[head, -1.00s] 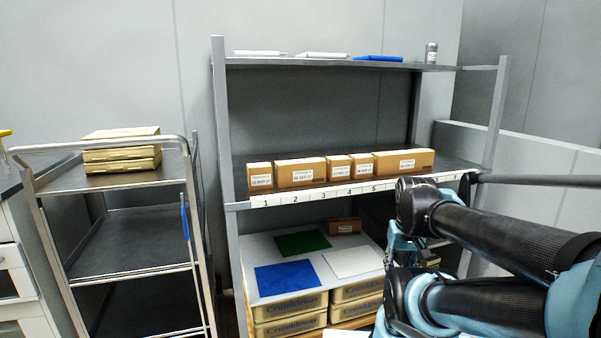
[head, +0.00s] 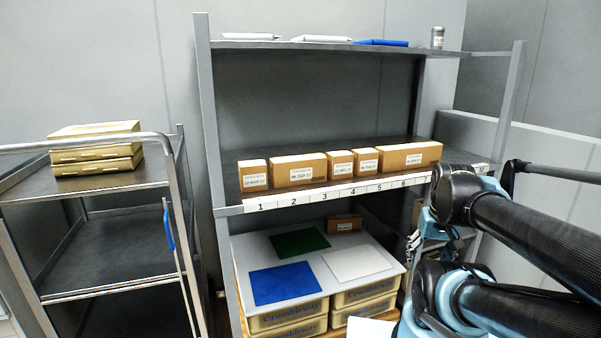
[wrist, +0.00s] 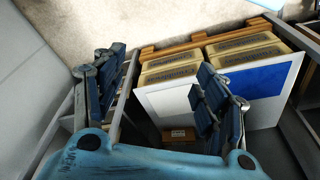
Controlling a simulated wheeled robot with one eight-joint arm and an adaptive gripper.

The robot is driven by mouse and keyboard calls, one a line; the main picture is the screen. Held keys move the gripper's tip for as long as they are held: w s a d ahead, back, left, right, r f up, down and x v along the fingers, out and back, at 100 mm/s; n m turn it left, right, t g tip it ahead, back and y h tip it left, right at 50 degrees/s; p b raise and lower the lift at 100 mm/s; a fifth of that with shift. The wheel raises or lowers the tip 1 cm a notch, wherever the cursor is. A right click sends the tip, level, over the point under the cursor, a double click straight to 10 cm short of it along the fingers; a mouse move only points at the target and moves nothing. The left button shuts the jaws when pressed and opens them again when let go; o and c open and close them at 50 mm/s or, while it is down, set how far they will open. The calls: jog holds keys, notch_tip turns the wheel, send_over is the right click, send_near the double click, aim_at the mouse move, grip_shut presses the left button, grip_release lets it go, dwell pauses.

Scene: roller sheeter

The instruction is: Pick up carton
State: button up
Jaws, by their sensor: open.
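A small brown carton (head: 345,223) with a white label stands alone at the back of the white board on the lower level. In the wrist view a small carton (wrist: 178,134) shows between my fingers, some way beyond them. Several more labelled cartons stand in a row on the middle shelf, including a small one at the left end (head: 253,175) and a long one at the right end (head: 408,157). My gripper (wrist: 162,62) is open and empty in the wrist view, touching no carton. In the head view my arm hides much of the gripper.
Green (head: 299,242), blue (head: 284,284) and white sheets lie on the white board (head: 338,242), above stacked tan crates (head: 285,318). Rack posts (head: 212,130) and a numbered shelf edge (head: 340,191) frame the space. A trolley (head: 100,180) with tan boxes stands left.

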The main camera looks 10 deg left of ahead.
jog(key=w+a+r+m+y, duration=0.1)
jog(key=w+a+r+m, duration=0.1)
jog(key=w+a+r, duration=0.3)
jog(key=w+a+r+m+y, duration=0.1)
jog(key=w+a+r, duration=0.1)
jog(key=w+r, duration=0.35)
notch_tip(320, 180, up, 20)
jog(key=m+g+y, duration=0.2)
jog(key=m+g, duration=0.3)
jog(key=m, duration=0.4)
send_over(301, 157)
jog(key=w+d, duration=0.3)
jog(key=d, duration=0.2)
jog(key=x, duration=1.1)
jog(key=shift+w+a+f, duration=0.1)
jog(key=shift+w+a, duration=0.05)
jog(key=shift+w, duration=0.1)
jog(key=shift+x, duration=2.75)
jog(key=shift+s, duration=0.2)
jog(key=c, duration=1.4)
